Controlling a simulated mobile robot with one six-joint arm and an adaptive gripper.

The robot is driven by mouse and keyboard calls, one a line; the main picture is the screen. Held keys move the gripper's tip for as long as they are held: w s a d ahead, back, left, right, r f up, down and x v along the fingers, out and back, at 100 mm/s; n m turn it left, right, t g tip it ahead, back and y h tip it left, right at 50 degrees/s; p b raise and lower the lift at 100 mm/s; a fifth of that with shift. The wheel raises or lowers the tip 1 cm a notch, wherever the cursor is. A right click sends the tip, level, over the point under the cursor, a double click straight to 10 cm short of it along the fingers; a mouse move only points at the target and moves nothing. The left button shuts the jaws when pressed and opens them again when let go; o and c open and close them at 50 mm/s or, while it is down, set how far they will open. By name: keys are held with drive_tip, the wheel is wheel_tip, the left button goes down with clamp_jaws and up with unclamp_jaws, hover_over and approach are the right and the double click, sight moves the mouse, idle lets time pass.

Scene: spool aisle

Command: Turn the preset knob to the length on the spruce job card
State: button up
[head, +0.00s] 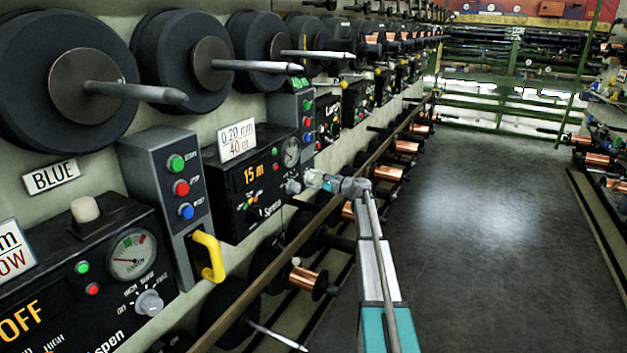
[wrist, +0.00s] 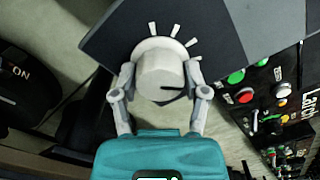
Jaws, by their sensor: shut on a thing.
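The spruce panel (head: 225,205) is a black box on the wall with an orange display (head: 254,174) reading 15 m. The job card (head: 237,141) above it reads 0.20 mm in black and 40 m in red. The pale round preset knob (wrist: 158,76) has a dark pointer line toward the right in the wrist view, with white ticks fanned around its upper side. My gripper (head: 303,183) is at the panel's right end; in the wrist view its fingers (wrist: 160,82) are shut on opposite sides of the knob. The knob is partly hidden in the head view.
A grey button box (head: 168,200) with a yellow handle (head: 209,256) is left of the panel. A long brown rail (head: 330,208) runs below the panels, with copper spools (head: 303,278) under it. The aisle floor (head: 480,200) at right is clear.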

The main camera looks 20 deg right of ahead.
drive_tip(key=shift+w+d+m, duration=0.1)
drive_tip(key=shift+m, duration=1.2)
drive_tip(key=o, duration=1.1)
drive_tip(key=shift+o, duration=0.2)
drive_tip(key=shift+s+d, duration=0.25)
drive_tip(key=shift+s, duration=0.35)
drive_tip(key=v, duration=1)
drive_tip(key=shift+s+d, duration=0.25)
drive_tip(key=shift+d, duration=0.05)
